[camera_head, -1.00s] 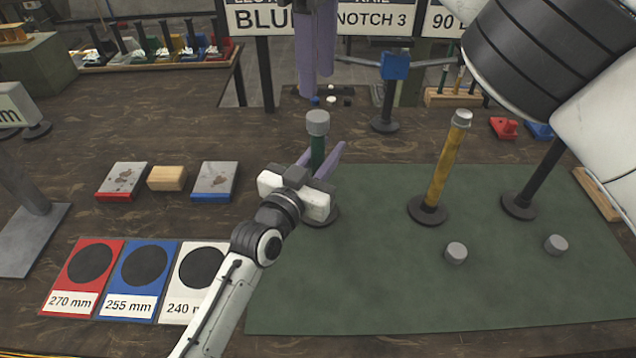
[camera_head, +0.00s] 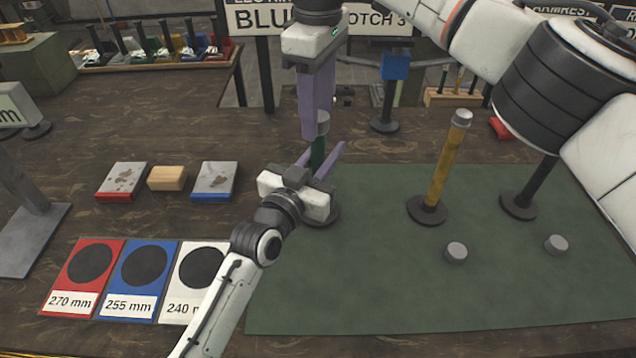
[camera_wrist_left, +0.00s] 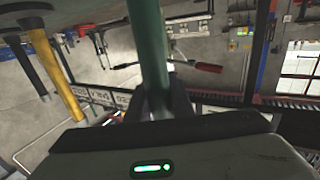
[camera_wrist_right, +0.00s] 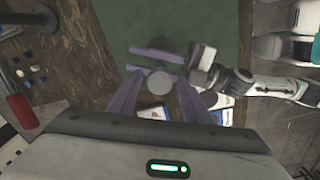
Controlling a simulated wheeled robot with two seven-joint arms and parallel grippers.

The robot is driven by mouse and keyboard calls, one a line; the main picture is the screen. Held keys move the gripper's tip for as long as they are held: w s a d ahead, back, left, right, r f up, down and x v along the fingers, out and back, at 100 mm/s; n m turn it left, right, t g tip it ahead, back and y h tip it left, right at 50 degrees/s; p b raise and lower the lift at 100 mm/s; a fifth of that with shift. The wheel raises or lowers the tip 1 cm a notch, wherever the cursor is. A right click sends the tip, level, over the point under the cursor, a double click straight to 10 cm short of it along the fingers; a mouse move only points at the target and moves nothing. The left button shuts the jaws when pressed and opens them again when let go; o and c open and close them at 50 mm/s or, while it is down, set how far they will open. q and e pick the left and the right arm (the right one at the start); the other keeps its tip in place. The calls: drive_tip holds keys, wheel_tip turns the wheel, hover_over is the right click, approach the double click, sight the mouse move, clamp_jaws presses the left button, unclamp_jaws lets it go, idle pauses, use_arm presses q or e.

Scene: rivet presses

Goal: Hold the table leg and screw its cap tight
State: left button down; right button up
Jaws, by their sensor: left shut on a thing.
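The green table leg (camera_head: 317,155) stands upright in a dark round base (camera_head: 322,216) at the mat's left edge. My left gripper (camera_head: 322,160) is shut on it; the green leg also runs between its fingers in the left wrist view (camera_wrist_left: 148,45). The grey cap (camera_head: 323,122) sits on top of the leg, partly hidden by my right gripper's fingers. My right gripper (camera_head: 316,128) points down over it. In the right wrist view the cap (camera_wrist_right: 160,84) lies between the spread fingers, which look apart from it.
A yellow leg with a cap (camera_head: 440,165) and a black leg (camera_head: 537,180) stand on the green mat (camera_head: 370,290). Two loose grey caps (camera_head: 456,253) lie in front. Length cards (camera_head: 145,275) and small blocks (camera_head: 167,178) are at left. The mat's front is clear.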

drive_tip(key=c, duration=1)
drive_tip(key=o, duration=1.2)
drive_tip(key=shift+r, duration=3.75)
use_arm(q)
drive_tip(key=c, duration=1.5)
unclamp_jaws()
drive_tip(key=shift+s, duration=0.1)
